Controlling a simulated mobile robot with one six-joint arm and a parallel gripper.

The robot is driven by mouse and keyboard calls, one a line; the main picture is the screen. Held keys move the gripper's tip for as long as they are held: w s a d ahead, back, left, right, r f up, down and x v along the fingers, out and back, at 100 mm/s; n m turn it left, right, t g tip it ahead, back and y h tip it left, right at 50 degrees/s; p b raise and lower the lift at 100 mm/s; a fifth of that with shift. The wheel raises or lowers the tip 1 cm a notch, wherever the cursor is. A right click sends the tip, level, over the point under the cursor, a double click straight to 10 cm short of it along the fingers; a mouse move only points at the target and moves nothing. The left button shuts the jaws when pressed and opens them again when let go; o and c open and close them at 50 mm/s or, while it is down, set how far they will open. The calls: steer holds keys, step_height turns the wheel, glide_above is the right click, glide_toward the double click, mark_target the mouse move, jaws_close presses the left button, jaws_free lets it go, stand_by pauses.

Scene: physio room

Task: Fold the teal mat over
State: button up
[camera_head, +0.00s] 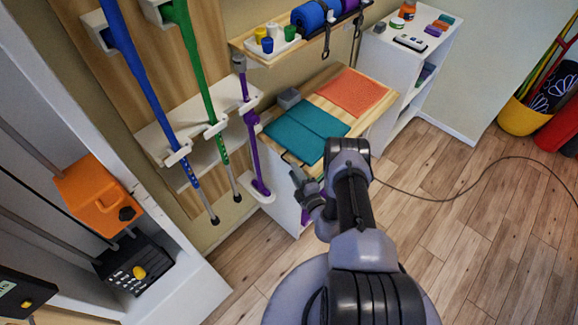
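The teal mat (312,120) lies on the wooden top of a low cabinet, at the centre of the view. A line crosses it, and I cannot tell whether this is a crease or the edge of a folded layer. My gripper (298,178) is at the near edge of the cabinet top, just below the mat's near corner. It is small and dark here, and I cannot tell whether its fingers are apart or touch the mat. My arm hides part of the cabinet front and the floor.
A coral mat (352,92) lies beside the teal one, and a small grey block (288,98) sits behind. A purple crutch (251,135) hangs close on the left. A shelf (262,57) with cups and rolls is above.

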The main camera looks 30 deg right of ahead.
steer(key=w, duration=0.4)
steer(key=shift+w+f+b, duration=0.2)
steer(key=shift+w+b, duration=0.15)
steer(key=shift+w, duration=0.05)
jaws_close()
stand_by(1.0)
